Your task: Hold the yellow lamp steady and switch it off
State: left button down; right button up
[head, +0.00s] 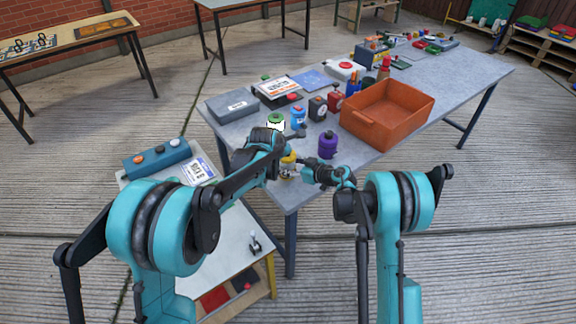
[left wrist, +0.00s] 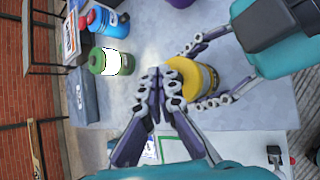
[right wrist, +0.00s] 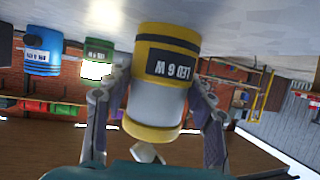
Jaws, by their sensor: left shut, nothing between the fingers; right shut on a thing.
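The yellow lamp (head: 288,163) stands at the table's near left corner. In the right wrist view the lamp (right wrist: 166,60) has yellow ends, a dark band, an "LED 6 W" label and a grey, unlit-looking middle. My right gripper (right wrist: 157,98) is shut on the lamp, with a finger on each side. In the left wrist view the lamp (left wrist: 207,82) shows its yellow top, and my left gripper (left wrist: 164,74) is shut and empty right at that top's edge. I cannot tell whether its fingertips touch the lamp. In the head view my left arm partly hides the lamp.
A green lamp (head: 275,121) glows white just behind. Blue (head: 298,117) and purple (head: 328,145) lamps stand nearby. An orange crate (head: 388,112) and a grey box (head: 232,105) sit on the table (head: 470,77). A lower side table (head: 228,240) lies in front at left.

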pick_arm(q)
jog(key=shift+r, duration=3.05)
pick_arm(e)
jog(key=o, duration=1.6)
jog(key=shift+c, duration=0.2)
